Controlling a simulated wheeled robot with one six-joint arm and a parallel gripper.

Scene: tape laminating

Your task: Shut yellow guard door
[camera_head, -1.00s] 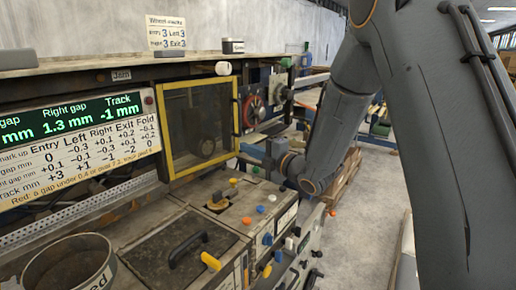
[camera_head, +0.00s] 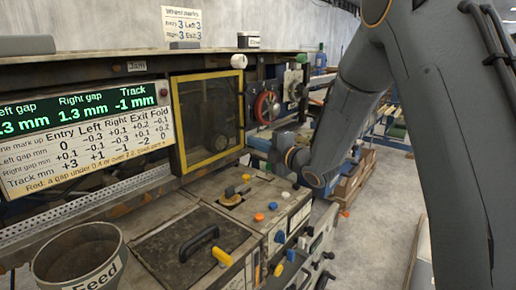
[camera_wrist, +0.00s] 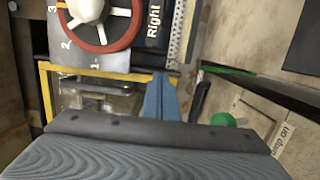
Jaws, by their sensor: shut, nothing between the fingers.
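The yellow guard door (camera_head: 179,128) has a yellow frame around a dark see-through panel, left of centre in the head view. A black handle (camera_head: 249,106) stands at its right edge. I cannot tell how far the door stands open. My gripper (camera_head: 256,143) is at the door's lower right, partly hidden behind my wrist. In the wrist view its blue fingers (camera_wrist: 161,82) are shut and empty. A yellow frame edge (camera_wrist: 110,70) passes behind and left of them. A black handle (camera_wrist: 201,98) is just right of the fingers; contact is unclear.
A red handwheel (camera_head: 266,107) is right of the door and shows in the wrist view (camera_wrist: 135,30). A green knob (camera_wrist: 223,119) is right of the fingers. Below the door, the bench carries coloured knobs, a black-handled lid (camera_head: 199,242) and a feed bucket (camera_head: 75,262).

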